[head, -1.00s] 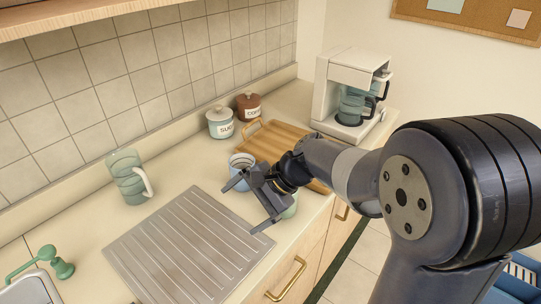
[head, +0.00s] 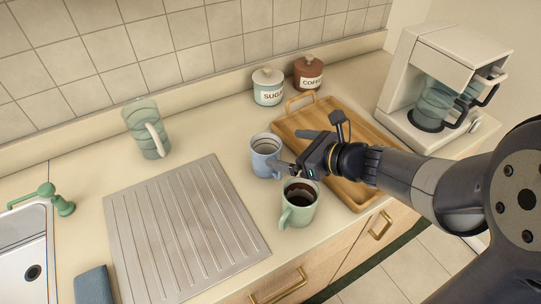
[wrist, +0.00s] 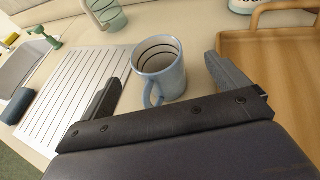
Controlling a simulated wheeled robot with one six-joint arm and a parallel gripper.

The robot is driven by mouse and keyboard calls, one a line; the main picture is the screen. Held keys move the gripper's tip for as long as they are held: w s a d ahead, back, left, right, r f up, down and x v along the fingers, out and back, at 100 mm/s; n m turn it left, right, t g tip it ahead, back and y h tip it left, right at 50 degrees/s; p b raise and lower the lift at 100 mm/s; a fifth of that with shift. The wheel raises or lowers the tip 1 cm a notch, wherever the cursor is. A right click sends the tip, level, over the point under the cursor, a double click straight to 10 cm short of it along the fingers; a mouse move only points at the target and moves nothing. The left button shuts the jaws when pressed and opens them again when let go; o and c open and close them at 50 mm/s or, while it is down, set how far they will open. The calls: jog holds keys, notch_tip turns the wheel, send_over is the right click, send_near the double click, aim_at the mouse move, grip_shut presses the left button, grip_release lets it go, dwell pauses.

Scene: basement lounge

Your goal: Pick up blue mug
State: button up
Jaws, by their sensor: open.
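The blue mug (head: 265,157) stands upright on the counter between the metal drainboard and the wooden tray. In the wrist view the blue mug (wrist: 160,70) sits ahead of my gripper, between the lines of its two fingers, with its handle toward me. My gripper (head: 295,150) is open and empty, at the mug's right side in the head view. In the wrist view my gripper's fingers (wrist: 162,80) are spread wide on either side of the mug; contact cannot be told.
A green mug (head: 299,203) with dark contents stands just in front of the blue mug. The wooden tray (head: 345,130) is close on the right, the drainboard (head: 185,225) on the left. Sugar (head: 268,87) and coffee (head: 308,73) jars, a pitcher (head: 146,128) and a coffee maker (head: 440,85) stand farther back.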

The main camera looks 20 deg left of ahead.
aim_at(256, 143)
jog(key=x, duration=0.7)
jog(key=shift+s+a, duration=0.2)
jog(key=c, duration=1.2)
